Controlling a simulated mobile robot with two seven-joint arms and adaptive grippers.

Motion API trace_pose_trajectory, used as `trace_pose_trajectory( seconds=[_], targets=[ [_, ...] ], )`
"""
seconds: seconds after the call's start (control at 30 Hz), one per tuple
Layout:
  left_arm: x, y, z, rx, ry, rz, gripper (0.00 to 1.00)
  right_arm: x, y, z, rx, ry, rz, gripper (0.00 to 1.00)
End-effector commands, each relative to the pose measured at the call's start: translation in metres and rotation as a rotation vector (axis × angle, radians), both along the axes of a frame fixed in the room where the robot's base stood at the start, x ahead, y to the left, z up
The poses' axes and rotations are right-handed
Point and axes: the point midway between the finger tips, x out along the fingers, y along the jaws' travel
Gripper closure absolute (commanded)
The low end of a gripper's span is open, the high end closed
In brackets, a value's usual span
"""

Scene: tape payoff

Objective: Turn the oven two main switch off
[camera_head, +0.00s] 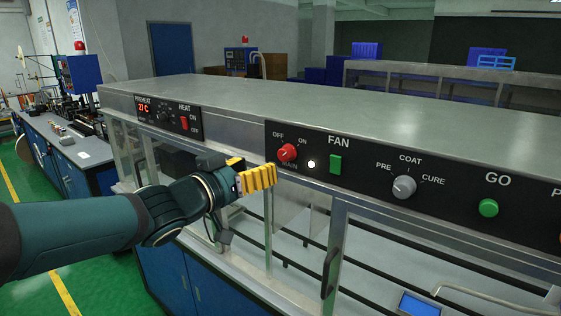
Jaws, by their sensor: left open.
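The main switch is a red round knob (287,152) on a black control panel (345,172) on the front of a long metal-topped oven (300,108). OFF is printed at its upper left, ON at its upper right and MAIN below it. Its pointer is too small to read surely. A small round lamp (311,164) to its right glows white. My left gripper (262,178), with yellow fingers, is open and empty. In the picture it is just below and left of the knob, apart from it. My right gripper is not in view.
The panel also holds a green FAN switch (335,164), a grey selector knob (404,187) and a green GO button (488,208). A second panel (168,115) with a red display is further left. Glass doors with a dark handle (330,273) lie below.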

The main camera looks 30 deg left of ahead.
Motion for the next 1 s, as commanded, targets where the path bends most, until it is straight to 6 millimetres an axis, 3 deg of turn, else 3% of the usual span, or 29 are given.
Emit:
trace_pose_trajectory(
  seconds=[0.2,0.4,0.87,1.0],
  targets=[
    [0.043,-0.005,-0.002,0.001,0.002,0.001,0.39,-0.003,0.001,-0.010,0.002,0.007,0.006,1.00],
    [0.068,-0.009,-0.001,0.001,0.001,0.000,0.39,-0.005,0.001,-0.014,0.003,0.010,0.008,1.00],
    [0.078,-0.010,0.000,0.001,0.000,0.001,0.36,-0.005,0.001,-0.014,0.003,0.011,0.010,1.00],
    [0.078,-0.010,0.000,0.001,0.000,0.001,0.86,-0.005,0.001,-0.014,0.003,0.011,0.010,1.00]
  ],
)
